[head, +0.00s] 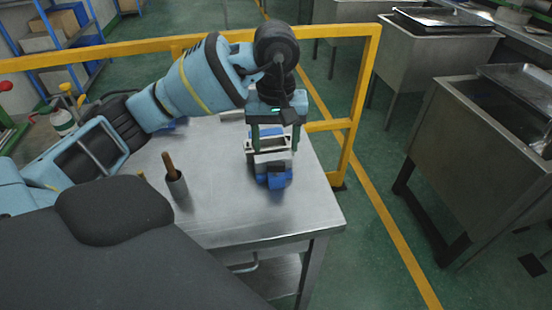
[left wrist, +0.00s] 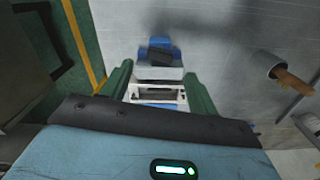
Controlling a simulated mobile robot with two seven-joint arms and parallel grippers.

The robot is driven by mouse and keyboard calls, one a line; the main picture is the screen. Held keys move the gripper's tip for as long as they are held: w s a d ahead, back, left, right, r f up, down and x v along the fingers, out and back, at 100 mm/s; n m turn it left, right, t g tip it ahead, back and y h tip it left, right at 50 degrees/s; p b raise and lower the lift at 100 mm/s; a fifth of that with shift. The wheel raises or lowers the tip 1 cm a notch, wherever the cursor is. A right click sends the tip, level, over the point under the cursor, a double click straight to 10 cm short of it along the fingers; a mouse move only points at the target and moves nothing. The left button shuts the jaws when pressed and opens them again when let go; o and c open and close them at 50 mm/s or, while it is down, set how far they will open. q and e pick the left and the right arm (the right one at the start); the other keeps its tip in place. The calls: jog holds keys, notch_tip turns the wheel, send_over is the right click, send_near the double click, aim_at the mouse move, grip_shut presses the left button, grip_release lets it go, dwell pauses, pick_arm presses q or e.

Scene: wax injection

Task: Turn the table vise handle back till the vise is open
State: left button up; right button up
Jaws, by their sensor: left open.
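The table vise (head: 273,180), blue with pale metal jaws, stands on the metal table near its right edge. In the left wrist view the vise (left wrist: 160,54) lies between and beyond my fingers. I cannot clearly make out its handle or how far apart its jaws are. My left gripper (head: 275,148) points down over the vise, its two green fingers apart on either side of the vise's upper part. The left wrist view also shows the open gripper (left wrist: 158,78); I cannot tell whether the fingers touch the vise. My right gripper is out of view.
A grey cup (head: 178,187) holding a wooden-handled tool stands on the table (head: 240,218), left of the vise. The tabletop between them is clear. A yellow rail (head: 350,110) runs behind and right of the table. Metal sinks (head: 480,170) stand farther right.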

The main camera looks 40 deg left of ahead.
aim_at(276, 164)
pick_arm(q)
jog(key=shift+f, duration=2.9)
jog(key=c, duration=1)
jog(key=shift+n, duration=1.3)
jog(key=shift+o, duration=0.2)
jog(key=o, duration=1)
jog(key=shift+c, duration=0.2)
